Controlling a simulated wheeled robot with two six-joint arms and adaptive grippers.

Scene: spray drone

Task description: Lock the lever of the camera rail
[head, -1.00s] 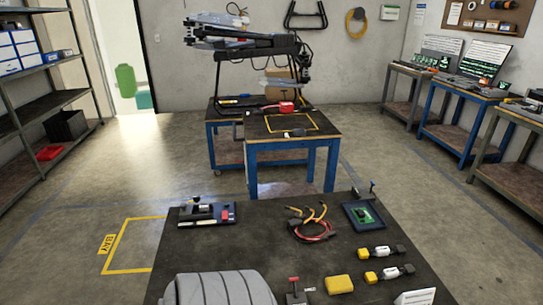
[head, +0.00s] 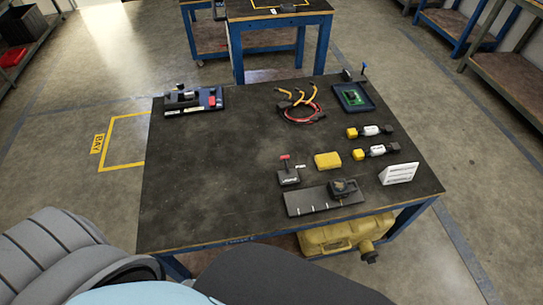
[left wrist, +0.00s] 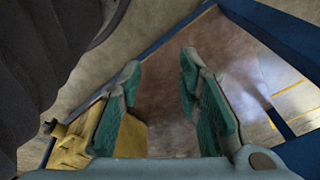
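The camera rail, a flat dark grey plate with pale marks (head: 305,203), lies near the front edge of the black-topped table in the head view. A dark block (head: 343,187) sits on the right part of the rail; a lever on it is too small to make out. A small stand with a red-topped handle (head: 288,172) stands just behind the rail's left end. My left gripper (left wrist: 160,78) shows in the left wrist view with its teal fingers apart and nothing between them. It is low by the table's frame, away from the rail. My right gripper is out of view.
A yellow case (head: 340,237) is under the table's front edge and also shows in the left wrist view (left wrist: 85,150). On the table (head: 215,160) are a yellow block (head: 328,161), a white card stand (head: 399,174) and connectors. The table's left half is mostly clear.

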